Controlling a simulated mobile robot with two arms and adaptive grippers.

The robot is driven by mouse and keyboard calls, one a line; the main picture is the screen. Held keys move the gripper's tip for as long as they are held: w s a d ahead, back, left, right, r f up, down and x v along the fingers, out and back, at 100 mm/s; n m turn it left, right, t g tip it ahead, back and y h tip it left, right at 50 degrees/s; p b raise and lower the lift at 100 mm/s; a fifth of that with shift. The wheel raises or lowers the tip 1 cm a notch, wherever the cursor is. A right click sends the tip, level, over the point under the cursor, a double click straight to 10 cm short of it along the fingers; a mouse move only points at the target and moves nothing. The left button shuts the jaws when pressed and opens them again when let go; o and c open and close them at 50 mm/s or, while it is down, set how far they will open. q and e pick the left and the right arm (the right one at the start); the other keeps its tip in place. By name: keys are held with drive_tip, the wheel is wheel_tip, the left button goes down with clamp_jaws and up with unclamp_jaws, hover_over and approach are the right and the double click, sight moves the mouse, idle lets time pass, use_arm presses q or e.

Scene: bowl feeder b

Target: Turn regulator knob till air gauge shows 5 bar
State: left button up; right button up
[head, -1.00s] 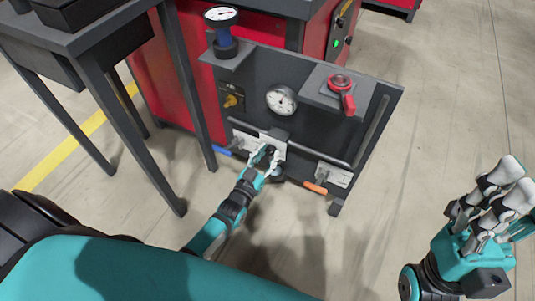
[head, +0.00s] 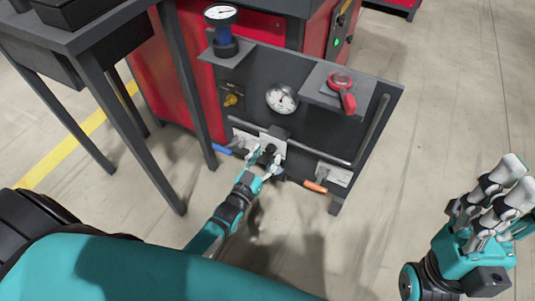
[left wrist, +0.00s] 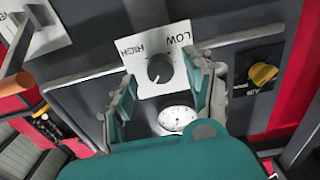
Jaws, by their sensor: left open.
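The dark round regulator knob (left wrist: 160,68) sits on a white plate (left wrist: 150,45) lettered LOW and HIGH. In the head view the knob (head: 270,148) is small and partly behind my left gripper (head: 264,163). In the left wrist view my left gripper (left wrist: 160,92) is open, with one finger on each side of the knob and visible gaps to it. The white-faced air gauge (head: 282,98) is on the panel above the knob; it also shows in the left wrist view (left wrist: 178,120). Its reading is too small to tell. My right gripper (head: 510,180) is open and empty at the right.
A second gauge (head: 220,14) stands on a blue post at the panel's top left. A red-handled part (head: 342,90) is on the right shelf. A yellow knob (left wrist: 263,74) marked AIR is nearby. A horizontal bar (head: 315,149) crosses the panel. A dark table (head: 100,25) stands left.

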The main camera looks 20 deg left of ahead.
use_arm(q)
drive_tip(key=s, duration=1)
drive_tip(key=shift+s+a, duration=0.25)
drive_tip(key=shift+a, duration=0.15)
